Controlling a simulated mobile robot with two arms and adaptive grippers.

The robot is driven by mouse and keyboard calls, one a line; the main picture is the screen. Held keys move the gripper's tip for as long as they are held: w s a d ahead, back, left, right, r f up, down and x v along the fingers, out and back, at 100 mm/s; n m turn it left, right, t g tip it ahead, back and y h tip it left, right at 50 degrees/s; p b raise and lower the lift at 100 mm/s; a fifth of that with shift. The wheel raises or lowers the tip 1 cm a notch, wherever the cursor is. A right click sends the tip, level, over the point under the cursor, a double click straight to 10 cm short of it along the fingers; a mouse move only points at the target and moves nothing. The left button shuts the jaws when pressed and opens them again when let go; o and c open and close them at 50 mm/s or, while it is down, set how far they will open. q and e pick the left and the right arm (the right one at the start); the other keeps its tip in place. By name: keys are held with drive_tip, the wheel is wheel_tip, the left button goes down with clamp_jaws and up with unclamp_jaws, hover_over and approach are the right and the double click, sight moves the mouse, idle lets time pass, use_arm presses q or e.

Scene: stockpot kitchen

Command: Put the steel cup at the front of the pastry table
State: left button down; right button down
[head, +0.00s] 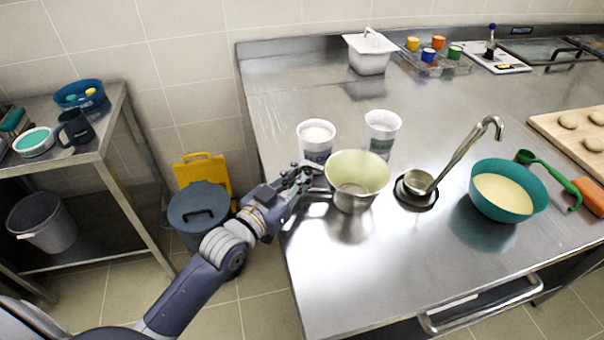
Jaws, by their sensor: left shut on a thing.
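The steel cup (354,199) is in the middle of the head view, with a pale yellow-green inside and a shiny outer wall. It stands upright at or just above the left part of the steel pastry table (400,280); I cannot tell whether its base touches. My left gripper (314,182) reaches in from the left and is shut on the cup's left side, at what looks like its handle. The fingertips are small and partly merge with the cup. My right gripper is not in view.
Two white tubs (316,140) (381,133) stand close behind the cup. A ladle (455,160) rests in a dark-rimmed holder to its right, then a teal bowl (505,192). The table's front left is clear. A drawer handle (480,306) projects at the front.

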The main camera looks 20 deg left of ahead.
use_arm(q)
drive_tip(key=c, duration=1.7)
unclamp_jaws()
drive_tip(key=shift+f, duration=0.15)
drive_tip(key=shift+o, duration=0.2)
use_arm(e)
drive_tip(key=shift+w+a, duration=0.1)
use_arm(q)
drive_tip(key=b+v, duration=0.1)
drive_tip(key=v, duration=1.1)
drive_tip(key=shift+r, duration=0.25)
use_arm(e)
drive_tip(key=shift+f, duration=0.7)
use_arm(q)
drive_tip(key=shift+s, duration=0.1)
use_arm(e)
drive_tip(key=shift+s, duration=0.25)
